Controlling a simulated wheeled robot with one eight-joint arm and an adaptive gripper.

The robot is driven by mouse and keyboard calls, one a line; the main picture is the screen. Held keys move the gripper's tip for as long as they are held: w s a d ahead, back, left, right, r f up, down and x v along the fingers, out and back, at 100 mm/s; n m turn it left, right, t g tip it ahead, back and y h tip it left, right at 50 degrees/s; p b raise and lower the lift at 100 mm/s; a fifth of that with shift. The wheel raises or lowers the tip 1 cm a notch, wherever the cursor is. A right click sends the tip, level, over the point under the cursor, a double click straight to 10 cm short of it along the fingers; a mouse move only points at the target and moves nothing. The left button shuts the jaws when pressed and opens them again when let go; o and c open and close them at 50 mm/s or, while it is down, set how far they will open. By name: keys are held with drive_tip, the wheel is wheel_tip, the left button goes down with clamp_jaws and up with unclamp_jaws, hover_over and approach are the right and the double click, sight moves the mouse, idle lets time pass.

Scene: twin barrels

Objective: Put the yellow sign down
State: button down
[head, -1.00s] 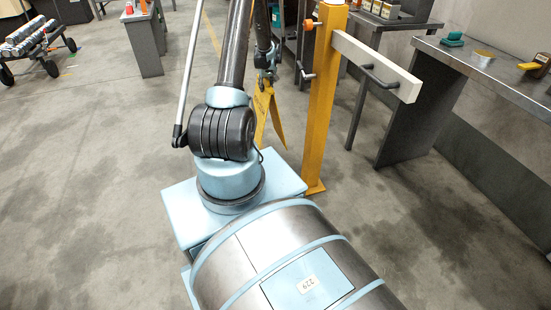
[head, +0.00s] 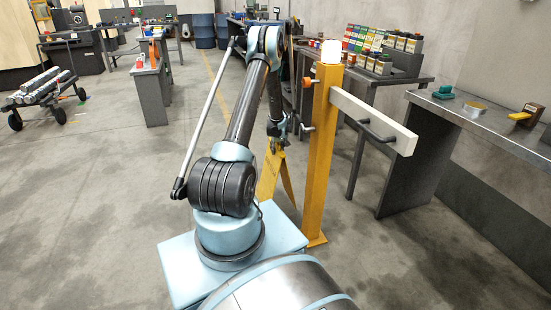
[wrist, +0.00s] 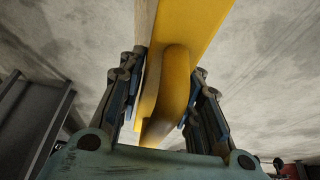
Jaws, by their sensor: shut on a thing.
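The yellow sign (head: 268,178) is a folding A-shaped board with its two panels slightly spread. It hangs upright below my gripper (head: 277,139) in the head view, just left of the yellow post. My gripper is shut on the sign's top edge. In the wrist view the sign's yellow top (wrist: 175,75) passes between the two fingers of my gripper (wrist: 165,95). My own base hides the lower edge of the sign, so I cannot tell whether it touches the floor.
The yellow post (head: 319,160) with a white barrier arm (head: 375,121) stands close to the right of the sign. Grey workbenches (head: 470,112) line the right wall. A cart with metal cylinders (head: 40,90) is at far left. Concrete floor (head: 100,190) is open on the left.

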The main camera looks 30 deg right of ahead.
sight(273, 164)
drive_tip(key=shift+f, duration=2.05)
drive_tip(key=c, duration=1.2)
unclamp_jaws()
drive_tip(key=shift+o, duration=0.2)
drive_tip(key=shift+r, duration=0.1)
